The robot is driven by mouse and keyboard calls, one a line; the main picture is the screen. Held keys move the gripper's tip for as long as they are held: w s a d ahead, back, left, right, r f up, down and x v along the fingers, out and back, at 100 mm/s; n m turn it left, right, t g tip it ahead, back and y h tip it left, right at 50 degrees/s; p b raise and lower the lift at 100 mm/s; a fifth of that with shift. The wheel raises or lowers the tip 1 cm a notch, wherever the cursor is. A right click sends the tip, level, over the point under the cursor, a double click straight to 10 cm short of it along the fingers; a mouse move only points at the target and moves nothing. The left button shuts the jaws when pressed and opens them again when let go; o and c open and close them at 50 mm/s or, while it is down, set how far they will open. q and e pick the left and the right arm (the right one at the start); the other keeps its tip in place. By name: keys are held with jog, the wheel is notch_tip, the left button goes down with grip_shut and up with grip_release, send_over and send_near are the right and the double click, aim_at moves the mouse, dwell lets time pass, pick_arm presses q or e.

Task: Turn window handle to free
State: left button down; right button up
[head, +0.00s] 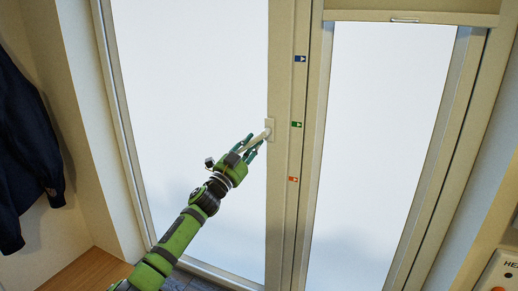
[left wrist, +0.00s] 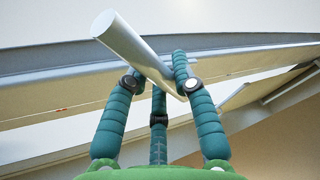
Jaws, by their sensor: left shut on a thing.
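The window handle (head: 262,135) is a pale bar on a small plate on the frame between the two panes. In the head view it slants down and left from its plate. My left gripper (head: 249,147) is at the handle's free end, shut on it. In the left wrist view the handle (left wrist: 133,48) is a grey round bar whose free end sticks out at upper left. My left gripper's teal fingers (left wrist: 158,80) sit on both sides of the bar. My right gripper is in neither view.
Blue (head: 300,59), green (head: 296,124) and orange (head: 293,179) arrow stickers run down the window frame. A narrower pane (head: 375,130) stands at right. A dark jacket (head: 25,150) hangs at left. A wooden bench (head: 88,272) is at lower left, a control box (head: 498,272) at lower right.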

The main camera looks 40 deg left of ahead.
pick_arm(q)
jog(key=m, duration=0.1)
jog(key=r+m+h+p, duration=0.1)
jog(key=m, duration=0.1)
jog(key=a+r+m+g+h, duration=0.1)
jog(key=m, duration=0.1)
jog(key=shift+s+a, duration=0.1)
jog(key=shift+s, duration=0.05)
jog(key=m+p, duration=0.1)
jog(key=r+m+g+h, duration=0.1)
jog(key=m, duration=0.1)
jog(key=shift+a+p, duration=0.15)
jog(key=shift+p, duration=0.2)
jog(key=shift+r+m+g+h+p, duration=0.35)
jog(key=shift+m+h+p, duration=0.15)
jog(key=shift+m, duration=0.8)
jog(key=c, duration=1)
grip_release()
jog(key=shift+s+f, duration=0.1)
